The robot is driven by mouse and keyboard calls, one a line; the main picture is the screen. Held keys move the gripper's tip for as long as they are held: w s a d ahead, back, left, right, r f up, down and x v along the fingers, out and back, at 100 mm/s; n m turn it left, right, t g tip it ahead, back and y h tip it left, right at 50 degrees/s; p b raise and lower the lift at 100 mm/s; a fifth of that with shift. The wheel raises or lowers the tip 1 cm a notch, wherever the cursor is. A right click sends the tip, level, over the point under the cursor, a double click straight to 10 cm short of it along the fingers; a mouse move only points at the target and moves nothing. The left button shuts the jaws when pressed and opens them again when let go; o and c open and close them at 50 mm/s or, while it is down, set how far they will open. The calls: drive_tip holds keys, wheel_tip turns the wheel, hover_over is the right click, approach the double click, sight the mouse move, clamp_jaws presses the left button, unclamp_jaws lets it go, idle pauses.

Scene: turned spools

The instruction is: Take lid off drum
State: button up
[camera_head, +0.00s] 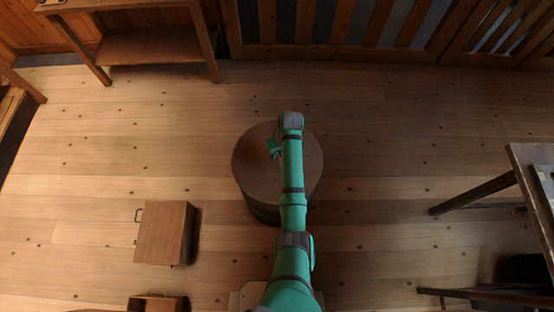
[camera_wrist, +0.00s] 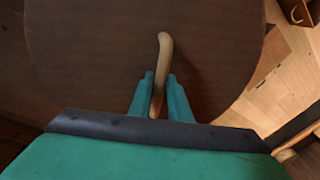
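The drum (camera_head: 265,212) is a round dark wooden tub standing on the floor at the middle of the head view. Its round brown lid (camera_head: 255,180) covers the top; I see no clear gap between lid and drum. The lid also fills much of the wrist view (camera_wrist: 90,55). A pale wooden bar handle (camera_wrist: 164,50) rises from the lid. My gripper (camera_wrist: 160,85) has its two green fingers on either side of this handle, close against it. In the head view my gripper (camera_head: 273,148) is over the lid, and my arm hides the lid's right part.
A wooden box (camera_head: 165,233) with a side handle stands on the floor to the left, with another small box (camera_head: 158,303) below it. A table (camera_head: 535,170) is at the right, a wooden bench (camera_head: 150,47) at the back left. Floor around the drum is clear.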

drive_tip(key=shift+c, duration=0.7)
clamp_jaws()
drive_tip(key=shift+w, duration=0.15)
idle(0.7)
